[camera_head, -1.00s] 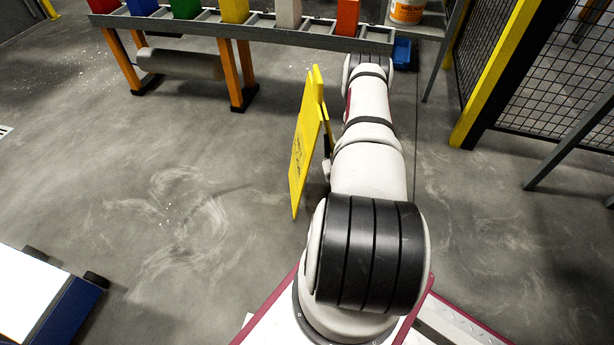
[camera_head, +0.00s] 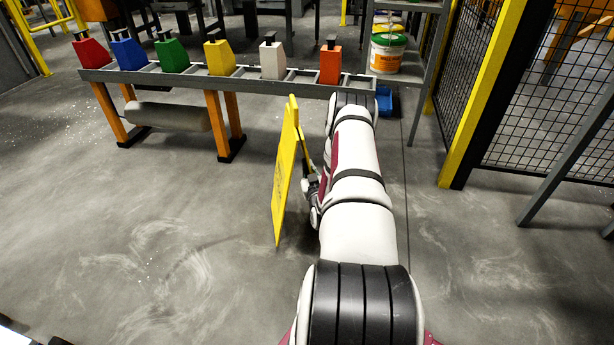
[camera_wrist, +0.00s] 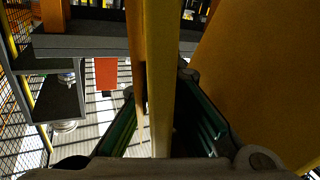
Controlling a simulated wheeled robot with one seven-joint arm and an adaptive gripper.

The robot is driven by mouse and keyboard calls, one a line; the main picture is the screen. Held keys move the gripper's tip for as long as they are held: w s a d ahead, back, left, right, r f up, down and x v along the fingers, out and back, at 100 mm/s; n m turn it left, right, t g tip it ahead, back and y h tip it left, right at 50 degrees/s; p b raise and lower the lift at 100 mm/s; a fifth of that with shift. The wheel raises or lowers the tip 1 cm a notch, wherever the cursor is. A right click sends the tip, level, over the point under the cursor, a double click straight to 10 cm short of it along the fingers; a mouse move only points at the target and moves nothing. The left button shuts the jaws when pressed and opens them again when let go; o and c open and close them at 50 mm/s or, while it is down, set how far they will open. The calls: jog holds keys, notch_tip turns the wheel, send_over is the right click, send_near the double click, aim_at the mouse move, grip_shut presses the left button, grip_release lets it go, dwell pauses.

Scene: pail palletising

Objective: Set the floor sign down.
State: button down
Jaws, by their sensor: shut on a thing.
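The yellow floor sign (camera_head: 285,175) is upright and seen nearly edge-on in the head view, left of my arm. My gripper (camera_head: 312,187) is on its right side, partly hidden by my arm and the sign. In the wrist view the sign's yellow edge (camera_wrist: 163,85) runs between the two dark green fingers of my gripper (camera_wrist: 160,118), which is shut on it. A broad sign panel (camera_wrist: 250,75) fills the right of that view. I cannot tell whether the sign's lower edge touches the floor.
A grey rack (camera_head: 200,77) with several coloured bins stands behind the sign, with a roller (camera_head: 168,116) under it. A pail (camera_head: 388,53) sits on a stand at back right. A mesh fence (camera_head: 530,90) bounds the right. The floor (camera_head: 130,230) at left is clear.

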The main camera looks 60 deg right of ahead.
jog(key=shift+w+d, duration=0.25)
jog(key=shift+w, duration=0.1)
jog(key=f+b, duration=0.1)
jog(key=f, duration=0.1)
jog(key=f+b, duration=0.1)
jog(key=shift+w+d+f+b, duration=0.2)
jog(key=shift+w+d+b, duration=0.05)
jog(key=shift+w+b, duration=0.15)
jog(key=shift+f, duration=0.1)
jog(key=c, duration=1.8)
grip_release()
jog(key=shift+f, duration=0.15)
jog(key=p+v, duration=0.5)
jog(key=v, duration=0.7)
jog(key=shift+s+r, duration=0.1)
jog(key=shift+r, duration=0.1)
